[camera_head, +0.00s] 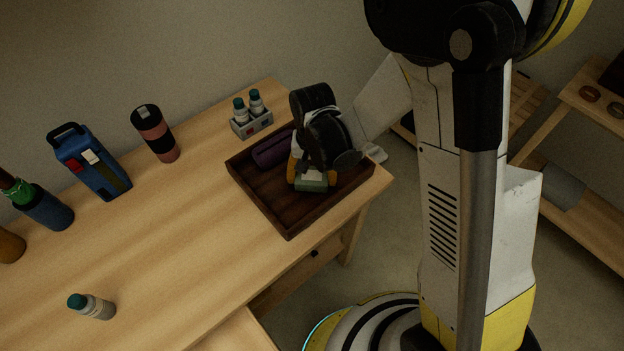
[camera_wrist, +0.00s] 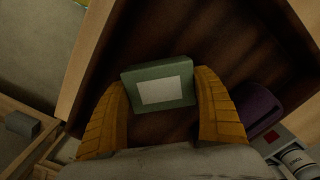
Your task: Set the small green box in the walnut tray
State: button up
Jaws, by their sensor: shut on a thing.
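The small green box (camera_head: 313,183) has a pale label on its face and also shows in the wrist view (camera_wrist: 160,84). My gripper (camera_head: 313,178) is shut on it, with one yellow finger on each side in the wrist view (camera_wrist: 165,108). The walnut tray (camera_head: 288,231) stands at the far right end of the wooden table. The box is over or inside the tray, within its walls as seen from my head camera. I cannot tell whether it touches the tray floor. My gripper hides part of the tray's back right.
A dark purple case (camera_head: 270,150) lies in the tray's left part. A small holder with two bottles (camera_head: 252,122) stands behind the tray. A pink and black tumbler (camera_head: 156,134), a blue case (camera_head: 90,165) and a lying bottle (camera_head: 92,306) are farther left. The table's middle is clear.

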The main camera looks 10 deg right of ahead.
aim_at(313, 176)
jog(key=shift+r, duration=0.1)
jog(key=o, duration=1.3)
jog(key=shift+c, duration=0.2)
notch_tip(313, 176, up, 12)
jog(key=p, duration=0.5)
jog(key=s+d+r+n+t, duration=0.1)
jog(key=s+d+r+t, duration=0.2)
jog(key=s+d+r, duration=0.2)
jog(key=s+d+r+n+t, duration=0.1)
jog(key=s+d+r+t, duration=0.3)
jog(key=d+r, duration=0.4)
jog(key=v, duration=0.3)
jog(key=shift+d+r, duration=0.2)
jog(key=shift+r, duration=0.05)
